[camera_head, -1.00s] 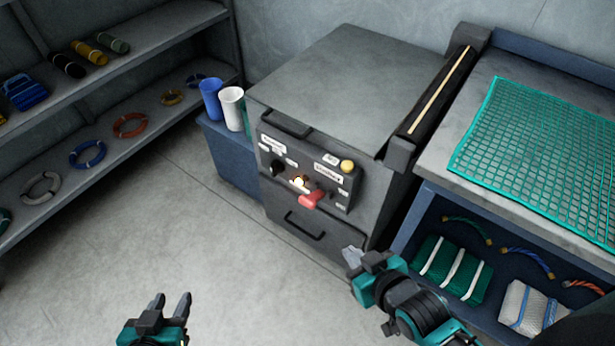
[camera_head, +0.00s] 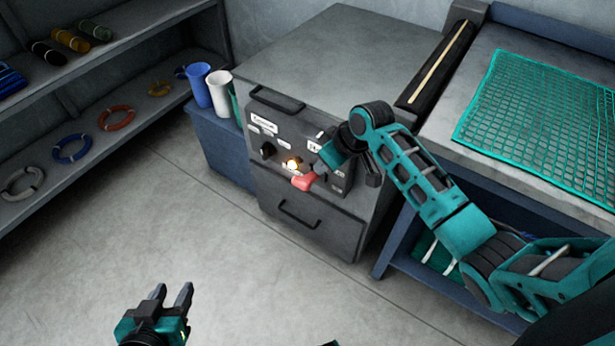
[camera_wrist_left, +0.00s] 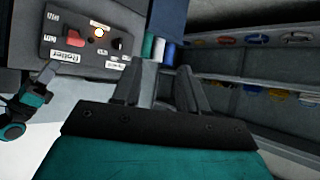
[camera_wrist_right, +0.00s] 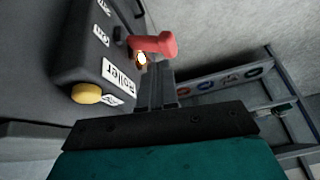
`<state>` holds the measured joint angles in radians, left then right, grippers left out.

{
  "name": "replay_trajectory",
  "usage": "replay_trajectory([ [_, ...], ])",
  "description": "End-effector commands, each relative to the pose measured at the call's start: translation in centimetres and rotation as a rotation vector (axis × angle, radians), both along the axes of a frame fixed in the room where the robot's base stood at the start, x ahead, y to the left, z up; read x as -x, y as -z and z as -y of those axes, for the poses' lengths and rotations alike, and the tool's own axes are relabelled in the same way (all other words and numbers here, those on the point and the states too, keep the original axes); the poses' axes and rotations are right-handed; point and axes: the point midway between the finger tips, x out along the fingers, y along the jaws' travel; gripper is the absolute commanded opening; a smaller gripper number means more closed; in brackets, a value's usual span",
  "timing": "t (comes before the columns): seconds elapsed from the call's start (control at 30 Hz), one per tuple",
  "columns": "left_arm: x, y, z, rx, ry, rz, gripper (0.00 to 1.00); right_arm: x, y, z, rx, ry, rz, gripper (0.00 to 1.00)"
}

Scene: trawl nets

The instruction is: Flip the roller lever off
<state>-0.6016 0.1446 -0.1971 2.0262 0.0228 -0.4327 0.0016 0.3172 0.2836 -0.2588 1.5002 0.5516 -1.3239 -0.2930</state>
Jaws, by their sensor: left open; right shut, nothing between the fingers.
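The roller lever (camera_head: 304,181) is a red handle on the front panel (camera_head: 283,123) of a grey machine. A small lamp (camera_head: 293,163) glows orange beside it. In the right wrist view, the red lever (camera_wrist_right: 153,44) sticks out just beyond my right gripper (camera_wrist_right: 157,68), near a "Roller" label (camera_wrist_right: 119,77). My right gripper is shut and empty; in the head view its own arm largely hides its fingers. I cannot tell whether it touches the lever. The left wrist view also shows the lever (camera_wrist_left: 75,39). My left gripper (camera_head: 172,292) is open and empty above the floor.
A black knob (camera_head: 268,149) sits left of the lever, with a drawer handle (camera_head: 298,215) below. A yellow button (camera_wrist_right: 86,93) shows in the right wrist view. Blue (camera_head: 201,87) and white (camera_head: 219,93) cylinders stand left of the machine. A net (camera_head: 540,125) lies on the right-hand bench.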

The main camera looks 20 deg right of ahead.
Motion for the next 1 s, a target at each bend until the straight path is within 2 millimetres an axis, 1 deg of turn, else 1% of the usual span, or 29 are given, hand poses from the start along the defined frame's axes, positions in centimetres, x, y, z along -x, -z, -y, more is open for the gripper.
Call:
replay_trajectory([
  [0.03,0.0,1.1,0.2,0.002,0.006,-0.002,0.43,-1.5,-1.0,0.5,0.007,-0.032,-0.026,0.00],
  [0.1,0.0,1.4,0.5,0.006,0.013,-0.003,0.43,-2.6,-2.7,0.9,0.010,-0.080,-0.071,0.00],
  [0.23,-0.2,1.8,0.9,0.010,0.019,-0.002,0.43,-3.6,-5.7,1.7,0.011,-0.150,-0.133,0.00],
  [0.3,-0.3,1.8,0.9,0.010,0.021,-0.001,0.43,-3.8,-6.8,1.9,0.011,-0.176,-0.156,0.00],
  [0.4,-0.6,1.5,0.9,0.011,0.022,0.007,0.43,-3.9,-7.7,2.1,0.011,-0.197,-0.173,0.00],
  [0.5,-0.7,1.3,0.9,0.010,0.023,0.012,0.43,-3.9,-8.0,2.2,0.010,-0.203,-0.180,0.00],
  [0.77,-0.6,1.3,0.9,0.011,0.022,0.011,0.43,-3.9,-8.0,2.2,0.010,-0.202,-0.179,0.00],
  [0.87,-0.6,1.6,0.8,0.011,0.022,0.010,0.43,-3.9,-7.5,2.0,0.010,-0.202,-0.179,0.00],
  [0.97,-0.4,2.1,0.8,0.010,0.022,0.006,0.43,-4.1,-6.3,1.6,0.009,-0.203,-0.180,0.00],
  [1.0,-0.4,2.4,0.8,0.011,0.021,0.005,0.43,-4.1,-5.6,1.4,0.009,-0.202,-0.181,0.00],
])
